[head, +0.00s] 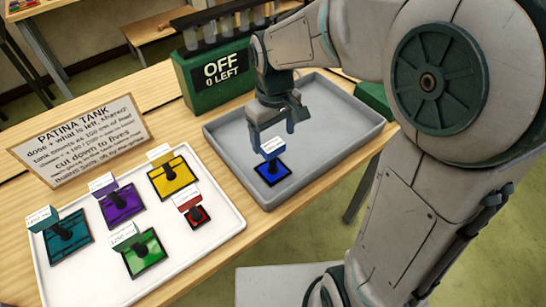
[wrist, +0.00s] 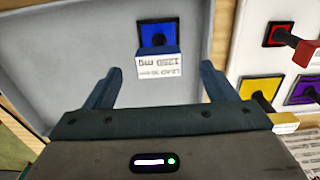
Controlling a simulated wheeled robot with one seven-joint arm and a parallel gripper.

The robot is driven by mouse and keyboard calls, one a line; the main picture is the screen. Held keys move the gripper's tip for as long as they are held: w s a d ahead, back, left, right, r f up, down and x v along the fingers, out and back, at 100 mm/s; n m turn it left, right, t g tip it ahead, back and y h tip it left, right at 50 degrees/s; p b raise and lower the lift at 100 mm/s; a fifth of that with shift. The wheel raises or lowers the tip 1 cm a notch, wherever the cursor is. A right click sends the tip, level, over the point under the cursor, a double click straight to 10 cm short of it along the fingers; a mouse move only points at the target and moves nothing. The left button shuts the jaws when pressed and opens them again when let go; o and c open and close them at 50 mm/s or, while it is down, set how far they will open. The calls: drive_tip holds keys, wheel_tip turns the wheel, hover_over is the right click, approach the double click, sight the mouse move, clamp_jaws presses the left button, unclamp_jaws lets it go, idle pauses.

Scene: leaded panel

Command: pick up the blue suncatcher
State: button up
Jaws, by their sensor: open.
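The blue suncatcher (head: 272,172) is a small dark-framed blue square with an upright post and a pale label. It lies in the grey tray (head: 335,155), near the tray's front left. In the wrist view the blue suncatcher (wrist: 157,33) lies ahead of my fingers, with its label block reading 1250 mg. My gripper (head: 268,140) is just above it in the head view.
A white tray (head: 226,243) at the left holds several suncatchers: teal, purple (head: 121,205), yellow (head: 173,177), green (head: 142,252) and red (head: 198,214). A green box (head: 222,75) reading OFF, 0 LEFT stands behind the grey tray. A PATINA TANK sign (head: 85,140) stands behind the white tray.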

sight(273, 153)
drive_tip(key=shift+w+a+f+p, duration=0.15)
drive_tip(key=shift+f+p, duration=0.1)
drive_tip(key=shift+f, duration=1.75)
drive_tip(key=shift+w+d+f+p, duration=0.1)
drive_tip(key=shift+w+f+p, duration=0.1)
drive_tip(key=shift+f, duration=1.75)
drive_tip(key=c, duration=1.1)
